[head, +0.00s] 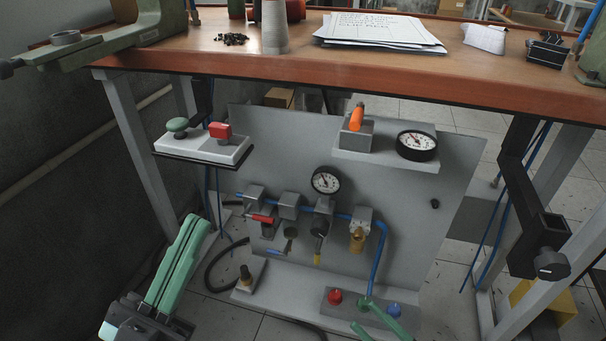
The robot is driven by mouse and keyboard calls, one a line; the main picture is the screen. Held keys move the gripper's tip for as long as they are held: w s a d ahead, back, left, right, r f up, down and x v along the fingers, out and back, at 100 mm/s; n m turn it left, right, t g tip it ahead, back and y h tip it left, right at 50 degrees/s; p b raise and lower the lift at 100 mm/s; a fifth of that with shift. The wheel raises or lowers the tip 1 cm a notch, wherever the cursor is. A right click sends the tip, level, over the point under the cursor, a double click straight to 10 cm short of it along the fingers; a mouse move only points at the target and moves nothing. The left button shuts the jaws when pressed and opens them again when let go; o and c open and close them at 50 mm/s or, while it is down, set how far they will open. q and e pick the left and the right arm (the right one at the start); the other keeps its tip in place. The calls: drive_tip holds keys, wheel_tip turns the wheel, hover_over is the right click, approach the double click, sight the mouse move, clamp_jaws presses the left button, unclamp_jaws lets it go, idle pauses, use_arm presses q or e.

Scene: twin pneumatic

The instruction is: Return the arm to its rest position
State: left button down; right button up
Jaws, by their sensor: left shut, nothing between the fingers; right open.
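My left gripper (197,226) is at the lower left. Its long green fingers are shut together and point up, with nothing between them. It is in front of the floor, left of the grey panel (420,235) and apart from it in the picture. My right gripper (362,313) shows only as two green fingers at the bottom edge, spread open and empty. They overlap the grey button box (384,318) between its red button (335,297) and blue button (394,310). I cannot tell whether they touch it. The rest of the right arm is out of view.
A wooden workbench (200,57) spans the top, carrying papers (380,32) and a green vise. The panel bears gauges (325,181), valves and a blue hose (378,260). A white button box (204,148) hangs left. A black bracket (530,200) is at right. A dark hose lies low.

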drive_tip(key=s+a+r+n+y, duration=0.2)
drive_tip(key=s+r+n, duration=0.2)
drive_tip(key=r, duration=0.9)
drive_tip(key=s+a+r+n+y, duration=0.1)
drive_tip(key=s+r+n, duration=0.2)
drive_tip(key=r, duration=1.1)
drive_tip(key=w+d+r+m+t+h+p, duration=0.35)
drive_tip(key=w+m+t+h+p, duration=0.3)
drive_tip(key=m+h+p, duration=0.35)
use_arm(q)
drive_tip(key=w+a+f+n+g+y+p, duration=0.3)
drive_tip(key=w+n+g+y+p, duration=0.3)
drive_tip(key=y+p, duration=0.45)
drive_tip(key=s+a+f+n+g+y+p, duration=0.2)
drive_tip(key=s+p, duration=0.6)
drive_tip(key=p, duration=0.9)
wheel_tip(320, 180, down, 4)
drive_tip(key=n+g, duration=0.2)
drive_tip(key=g, duration=0.2)
drive_tip(key=shift+s+a+r, duration=0.15)
drive_tip(key=shift+s, duration=0.1)
use_arm(e)
drive_tip(key=s+d+f+m+g+h, duration=0.3)
drive_tip(key=s+f+m+g+h, duration=0.2)
drive_tip(key=g, duration=0.7)
wheel_tip(320, 180, down, 4)
drive_tip(key=shift+s+d+r+m+h, duration=0.15)
drive_tip(key=shift+s+d+m+h, duration=0.35)
drive_tip(key=shift+s, duration=0.75)
